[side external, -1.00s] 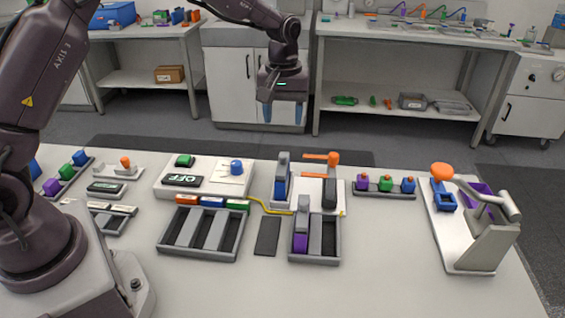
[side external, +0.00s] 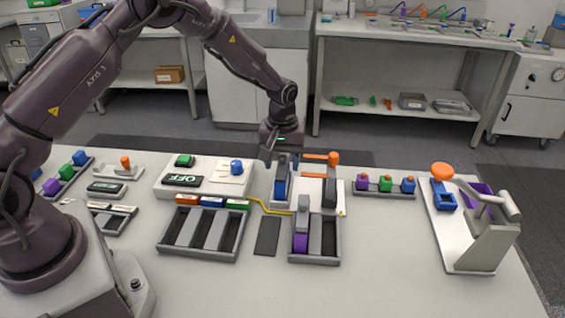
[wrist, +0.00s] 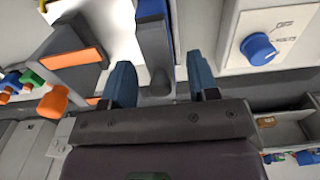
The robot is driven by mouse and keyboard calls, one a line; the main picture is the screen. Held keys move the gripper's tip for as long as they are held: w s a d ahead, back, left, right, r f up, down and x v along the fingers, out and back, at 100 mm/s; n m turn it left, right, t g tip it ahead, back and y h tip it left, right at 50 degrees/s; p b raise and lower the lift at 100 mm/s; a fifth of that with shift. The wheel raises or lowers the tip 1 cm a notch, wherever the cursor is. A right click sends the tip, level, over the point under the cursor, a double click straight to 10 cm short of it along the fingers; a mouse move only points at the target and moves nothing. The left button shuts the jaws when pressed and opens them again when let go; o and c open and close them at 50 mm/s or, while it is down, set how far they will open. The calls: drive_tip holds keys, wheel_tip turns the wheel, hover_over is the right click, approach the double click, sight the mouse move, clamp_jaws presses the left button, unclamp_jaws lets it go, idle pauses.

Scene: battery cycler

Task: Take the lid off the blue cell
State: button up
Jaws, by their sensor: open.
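The blue cell (side external: 280,187) stands upright in a light holder on the table's back middle, with a grey lid (side external: 283,164) on its top. In the wrist view the grey lid (wrist: 155,45) shows between my fingers, with a strip of the blue cell (wrist: 151,8) at the top edge. My gripper (side external: 281,158) is low over the cell and open, pointing down. In the wrist view its two blue-grey fingers (wrist: 161,66) are on either side of the lid, with gaps visible. I cannot tell whether either finger touches it.
A dark clamp with orange arms (side external: 331,175) stands close at the right. A switch box with a blue knob (side external: 236,167) is at the left. A purple cell (side external: 300,240) with a grey top is in a tray in front. A yellow cable (side external: 268,209) runs between.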

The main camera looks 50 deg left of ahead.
drive_tip(key=c, duration=1)
drive_tip(key=shift+r, duration=0.15)
